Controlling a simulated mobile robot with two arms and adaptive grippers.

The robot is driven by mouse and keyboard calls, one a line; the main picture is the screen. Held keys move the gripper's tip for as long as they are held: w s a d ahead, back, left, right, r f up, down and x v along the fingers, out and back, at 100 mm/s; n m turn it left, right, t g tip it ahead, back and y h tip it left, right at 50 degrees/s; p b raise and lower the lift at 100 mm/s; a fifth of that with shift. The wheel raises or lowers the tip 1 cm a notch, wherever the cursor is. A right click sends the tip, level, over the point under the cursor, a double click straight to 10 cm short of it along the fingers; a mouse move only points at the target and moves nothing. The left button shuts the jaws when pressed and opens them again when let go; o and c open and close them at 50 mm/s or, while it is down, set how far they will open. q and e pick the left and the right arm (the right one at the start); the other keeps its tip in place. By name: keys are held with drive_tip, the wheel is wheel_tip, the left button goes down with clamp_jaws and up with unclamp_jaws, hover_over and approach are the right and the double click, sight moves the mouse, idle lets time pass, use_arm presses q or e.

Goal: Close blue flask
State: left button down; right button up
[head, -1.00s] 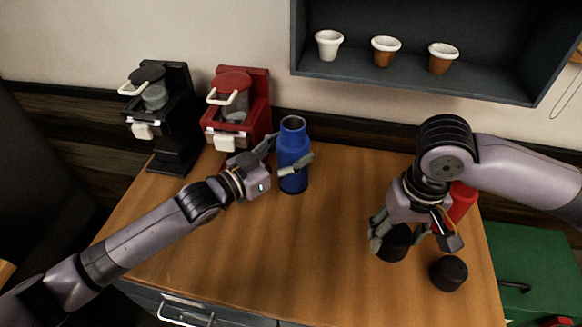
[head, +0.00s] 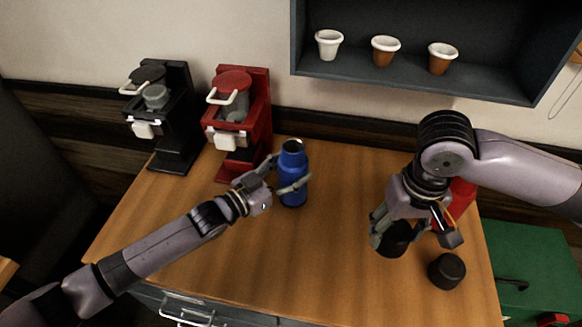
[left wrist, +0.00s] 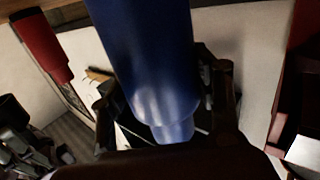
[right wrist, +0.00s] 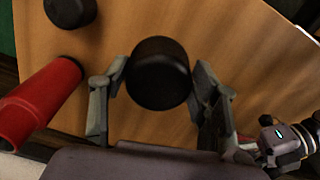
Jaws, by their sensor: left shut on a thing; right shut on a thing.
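The blue flask (head: 294,180) is at the middle of the counter's back part. My left gripper (head: 287,178) is shut around its body; the flask also fills the middle of the left wrist view (left wrist: 145,60). I cannot tell whether its base touches the counter. My right gripper (head: 397,236) points down at the right and is shut on a round black cap (head: 393,242). The right wrist view shows this cap (right wrist: 158,73) between the fingers. I cannot tell whether the cap is clear of the wood.
A second black cap (head: 447,271) stands near the right edge. A red flask (head: 462,193) is partly hidden behind my right arm. Black (head: 165,115) and red (head: 240,115) brewers stand at the back left. The wooden counter (head: 300,255) is clear between my grippers.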

use_arm(q)
drive_tip(key=shift+f, duration=0.1)
use_arm(e)
drive_tip(key=shift+f, duration=0.15)
use_arm(q)
drive_tip(key=c, duration=0.6)
unclamp_jaws()
drive_tip(key=shift+o, duration=0.2)
drive_tip(key=shift+s+a, duration=0.1)
drive_tip(key=shift+a, duration=0.05)
use_arm(e)
wheel_tip(320, 180, down, 2)
drive_tip(key=b, duration=0.2)
drive_tip(key=shift+f+b, duration=0.1)
drive_tip(key=shift+b, duration=0.2)
use_arm(q)
drive_tip(key=v, duration=1.1)
drive_tip(key=shift+s+a, duration=0.25)
